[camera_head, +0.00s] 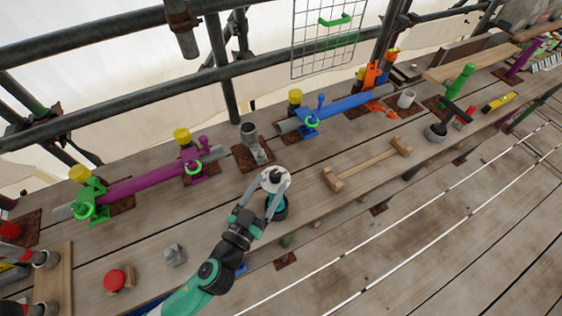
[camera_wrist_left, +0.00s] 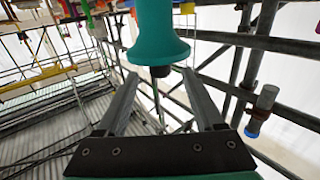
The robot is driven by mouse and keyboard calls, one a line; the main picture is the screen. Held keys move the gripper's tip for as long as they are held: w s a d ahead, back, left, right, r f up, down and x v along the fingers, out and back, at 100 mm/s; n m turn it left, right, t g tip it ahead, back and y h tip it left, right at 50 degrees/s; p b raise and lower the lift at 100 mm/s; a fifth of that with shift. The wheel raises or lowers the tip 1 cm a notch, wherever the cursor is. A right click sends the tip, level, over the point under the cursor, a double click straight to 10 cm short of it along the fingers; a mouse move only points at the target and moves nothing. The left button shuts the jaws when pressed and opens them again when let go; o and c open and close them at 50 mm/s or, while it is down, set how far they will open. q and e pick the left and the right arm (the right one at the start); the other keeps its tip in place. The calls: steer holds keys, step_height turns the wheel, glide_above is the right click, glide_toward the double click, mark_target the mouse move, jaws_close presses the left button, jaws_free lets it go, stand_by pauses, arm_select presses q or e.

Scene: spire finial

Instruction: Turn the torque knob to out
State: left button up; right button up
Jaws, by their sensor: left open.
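My left gripper (camera_head: 262,190) is over the middle of the plank deck with its jaws open. A white round part with a dark centre (camera_head: 274,178) shows at its fingertips in the head view. A teal and black round piece (camera_head: 277,208) shows just below it. In the left wrist view, my two grey fingers (camera_wrist_left: 160,95) stand apart. A flared teal body with a dark stub (camera_wrist_left: 158,38) shows at the top, between and beyond them. I cannot tell whether the fingers touch it. I cannot make out which part is the torque knob, or its setting.
A purple tube (camera_head: 150,183) and a blue tube (camera_head: 345,105) lie in clamps along the back. A grey stand (camera_head: 253,146) is behind the gripper. A wooden piece (camera_head: 365,165) lies to the right, a red knob (camera_head: 115,280) at front left. Scaffold pipes (camera_head: 120,100) cross behind.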

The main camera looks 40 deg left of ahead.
mark_target(281, 170)
arm_select(q)
steer(key=p+x, duration=0.1)
steer(key=x, duration=0.6)
steer(key=shift+w+a, duration=0.1)
steer(key=shift+w, duration=0.25)
jaws_close()
